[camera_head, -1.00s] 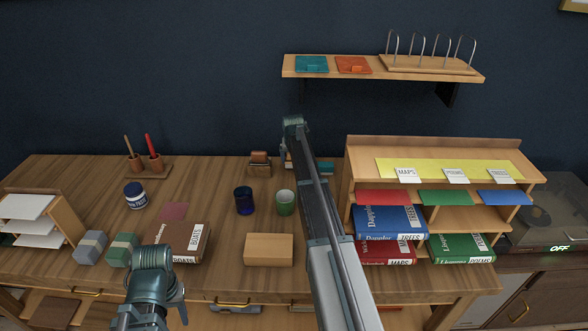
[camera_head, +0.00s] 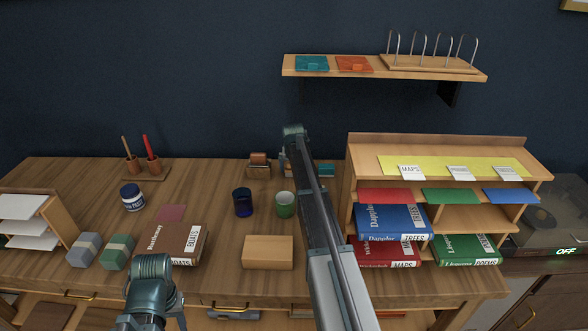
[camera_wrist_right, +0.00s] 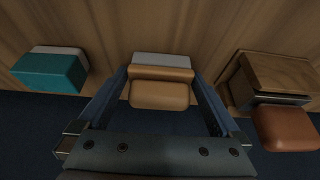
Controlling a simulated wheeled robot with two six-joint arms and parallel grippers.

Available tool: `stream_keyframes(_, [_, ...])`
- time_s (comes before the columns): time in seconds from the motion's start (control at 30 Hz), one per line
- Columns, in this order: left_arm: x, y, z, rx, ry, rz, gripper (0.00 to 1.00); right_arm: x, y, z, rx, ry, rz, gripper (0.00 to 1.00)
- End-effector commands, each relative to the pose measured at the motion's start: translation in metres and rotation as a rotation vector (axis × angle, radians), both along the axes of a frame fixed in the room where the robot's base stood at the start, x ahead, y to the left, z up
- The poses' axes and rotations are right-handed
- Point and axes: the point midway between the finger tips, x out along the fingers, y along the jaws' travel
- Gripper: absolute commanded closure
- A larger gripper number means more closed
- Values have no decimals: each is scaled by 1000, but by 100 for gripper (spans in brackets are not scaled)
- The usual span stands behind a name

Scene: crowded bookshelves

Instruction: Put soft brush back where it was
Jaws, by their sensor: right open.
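My right gripper (camera_wrist_right: 158,77) is open in the right wrist view, its two fingers on either side of a tan, rounded block with a pale grey layer (camera_wrist_right: 160,92). This may be the soft brush; its bristles cannot be made out. I cannot tell whether the fingers touch it. In the head view my right forearm reaches to the back of the desk and hides most of this gripper and the block.
A teal block (camera_wrist_right: 48,72) and a brown pad (camera_wrist_right: 284,128) on a wooden block (camera_wrist_right: 275,78) flank the gripper. Blue cup (camera_head: 243,202), green cup (camera_head: 285,204), tan box (camera_head: 268,252) and brown book (camera_head: 176,244) stand nearer. A book rack (camera_head: 440,150) is right.

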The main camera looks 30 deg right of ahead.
Motion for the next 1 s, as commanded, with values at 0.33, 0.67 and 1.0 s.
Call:
stream_keyframes(0.33, [0, 0, 22, 0, 0, 0, 50, -6, 4, 22, 0, 0, 0, 0])
stream_keyframes(0.67, [0, 0, 69, 0, 0, 0, 50, -23, 14, 69, 0, 0, 0, 0])
stream_keyframes(1.0, [0, 0, 111, 0, 0, -1, 50, -38, 23, 111, 0, 0, 0, 0])
